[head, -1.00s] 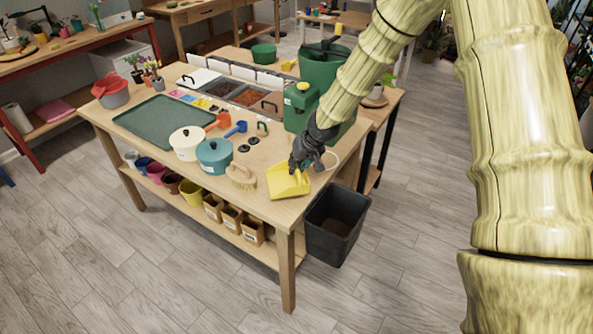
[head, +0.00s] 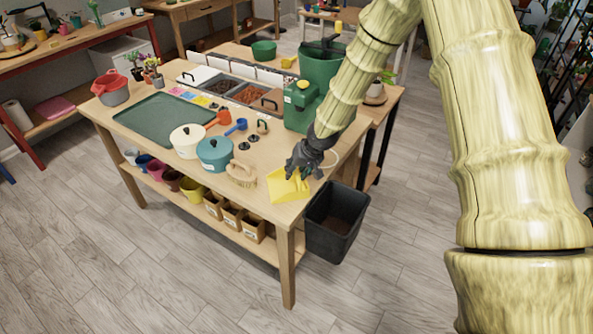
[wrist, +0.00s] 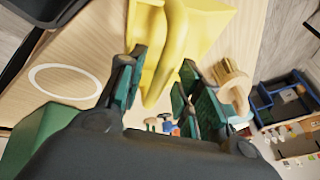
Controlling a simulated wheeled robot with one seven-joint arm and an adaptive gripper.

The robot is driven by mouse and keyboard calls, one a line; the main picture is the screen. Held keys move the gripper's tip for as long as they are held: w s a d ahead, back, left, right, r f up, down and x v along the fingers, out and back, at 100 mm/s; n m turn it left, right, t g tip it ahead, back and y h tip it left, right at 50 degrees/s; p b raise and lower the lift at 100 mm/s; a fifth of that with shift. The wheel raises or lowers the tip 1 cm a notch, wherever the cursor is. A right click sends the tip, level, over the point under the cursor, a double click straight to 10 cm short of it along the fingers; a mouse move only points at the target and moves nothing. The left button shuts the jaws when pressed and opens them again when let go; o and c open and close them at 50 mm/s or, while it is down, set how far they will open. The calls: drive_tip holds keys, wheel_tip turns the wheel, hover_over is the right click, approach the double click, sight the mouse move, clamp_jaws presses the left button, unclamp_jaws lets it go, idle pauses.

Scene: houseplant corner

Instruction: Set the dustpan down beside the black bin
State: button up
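The yellow dustpan (head: 284,188) lies on the wooden table near its right front corner. My gripper (head: 301,172) is over its handle end. In the wrist view, my gripper's two fingers (wrist: 158,84) stand apart with the dustpan's yellow handle (wrist: 166,48) between them. A gap shows beside the handle, so the gripper looks open; contact with the handle cannot be made out. The black bin (head: 333,238) stands on the floor by the table's right end, below the dustpan. Some dark material shows inside it.
A wooden brush (head: 240,174) lies left of the dustpan, near a teal pot (head: 213,154) and a cream pot (head: 187,141). A green container (head: 300,103) stands behind my gripper. The floor (head: 400,270) right of the bin is clear.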

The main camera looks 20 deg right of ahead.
drive_tip(key=shift+r, duration=0.1)
drive_tip(key=b+v, duration=0.2)
drive_tip(key=v, duration=1)
idle(0.6)
